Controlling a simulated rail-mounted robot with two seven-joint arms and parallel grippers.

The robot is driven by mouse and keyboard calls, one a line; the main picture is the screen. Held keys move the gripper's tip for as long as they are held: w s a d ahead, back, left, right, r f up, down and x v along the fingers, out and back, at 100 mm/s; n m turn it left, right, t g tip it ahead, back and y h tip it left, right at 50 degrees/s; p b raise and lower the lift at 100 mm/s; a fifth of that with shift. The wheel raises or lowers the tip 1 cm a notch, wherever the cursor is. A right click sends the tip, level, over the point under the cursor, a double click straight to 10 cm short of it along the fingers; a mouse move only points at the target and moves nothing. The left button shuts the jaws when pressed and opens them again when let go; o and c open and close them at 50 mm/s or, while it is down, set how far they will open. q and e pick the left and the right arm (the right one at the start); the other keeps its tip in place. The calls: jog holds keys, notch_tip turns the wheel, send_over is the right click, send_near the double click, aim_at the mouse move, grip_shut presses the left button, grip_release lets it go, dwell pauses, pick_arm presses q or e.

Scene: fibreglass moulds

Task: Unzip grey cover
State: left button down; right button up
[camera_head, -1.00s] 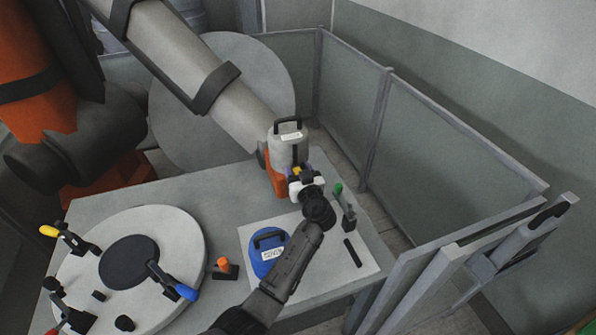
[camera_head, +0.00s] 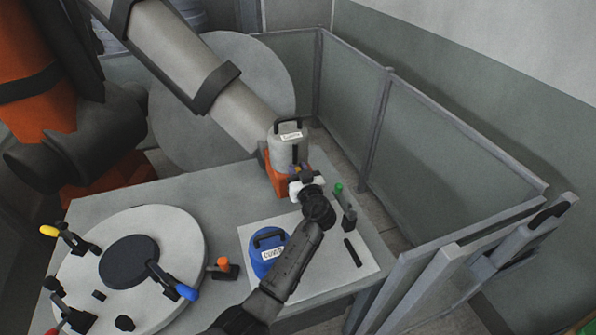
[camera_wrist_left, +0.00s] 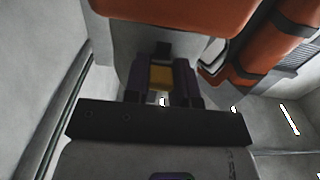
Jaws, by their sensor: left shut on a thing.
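The grey cover (camera_head: 288,151) sits over the top of an orange part at the end of the big robot arm, behind the table. It has a dark handle and a white label. A short dark vertical line shows on its front, just above my left gripper (camera_head: 299,172). My left gripper is at the cover's lower front. In the left wrist view, its purple fingers (camera_wrist_left: 160,85) are shut on a small yellow tab (camera_wrist_left: 160,77). The orange part (camera_wrist_left: 180,15) fills the top of that view. My right gripper is not seen.
A blue container (camera_head: 268,253) stands on a white sheet (camera_head: 335,270). A green-handled clamp (camera_head: 346,210) and a dark bar (camera_head: 352,252) are beside my arm. A round mould (camera_head: 185,245) with clamps is at left. Fence panels (camera_head: 430,150) bound the right.

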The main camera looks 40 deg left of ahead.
aim_at(295, 146)
pick_arm(q)
notch_tip(295, 146, up, 7)
jog(key=shift+r+p, duration=0.2)
jog(key=shift+p, duration=0.3)
jog(key=c, duration=1)
grip_release()
jog(key=shift+o, duration=0.4)
jog(key=b+v, duration=0.1)
jog(key=v, duration=1.3)
jog(key=shift+a, duration=0.1)
